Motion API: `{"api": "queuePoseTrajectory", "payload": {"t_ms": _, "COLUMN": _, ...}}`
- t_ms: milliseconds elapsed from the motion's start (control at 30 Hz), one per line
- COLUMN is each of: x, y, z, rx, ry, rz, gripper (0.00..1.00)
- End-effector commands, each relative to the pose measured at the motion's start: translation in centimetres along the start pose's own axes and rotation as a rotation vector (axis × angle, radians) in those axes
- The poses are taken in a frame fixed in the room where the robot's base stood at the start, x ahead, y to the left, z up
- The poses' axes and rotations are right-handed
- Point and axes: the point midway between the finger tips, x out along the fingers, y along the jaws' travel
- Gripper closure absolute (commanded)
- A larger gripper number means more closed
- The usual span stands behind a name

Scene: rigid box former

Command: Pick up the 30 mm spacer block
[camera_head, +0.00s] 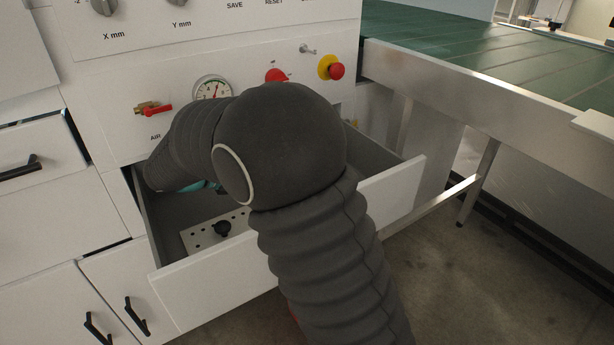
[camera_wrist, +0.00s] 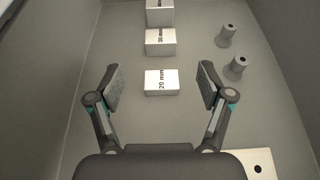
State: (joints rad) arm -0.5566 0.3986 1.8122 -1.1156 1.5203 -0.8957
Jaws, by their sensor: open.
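In the wrist view, three white blocks stand in a row on the grey drawer floor. The nearest block (camera_wrist: 162,83) is marked 20 mm. Behind it, the middle block (camera_wrist: 160,48) has a small label that seems to read 30 mm. A taller block (camera_wrist: 159,17) is at the top edge, its label unclear. My gripper (camera_wrist: 160,76) is open and empty, its fingers left and right of the 20 mm block in the picture; I cannot tell its height above the floor. In the head view my arm hides the blocks and most of the gripper.
The open drawer (camera_head: 385,200) has walls around the blocks. Two grey knobbed pieces (camera_wrist: 226,36) (camera_wrist: 237,67) stand right of the row. A green conveyor (camera_head: 480,50) is at right.

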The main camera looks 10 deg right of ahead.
Motion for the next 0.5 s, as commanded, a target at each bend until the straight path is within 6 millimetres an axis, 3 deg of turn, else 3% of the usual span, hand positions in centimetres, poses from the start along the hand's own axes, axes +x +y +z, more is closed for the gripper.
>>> {"api": "queuePoseTrajectory", "payload": {"t_ms": 200, "x": 3.8, "y": -0.1, "z": 0.0, "rx": 0.001, "ry": 0.0, "rz": -0.003, "gripper": 0.21}}
{"api": "queuePoseTrajectory", "payload": {"t_ms": 500, "x": 5.5, "y": -0.1, "z": 0.0, "rx": 0.002, "ry": 0.0, "rz": -0.001, "gripper": 0.21}}
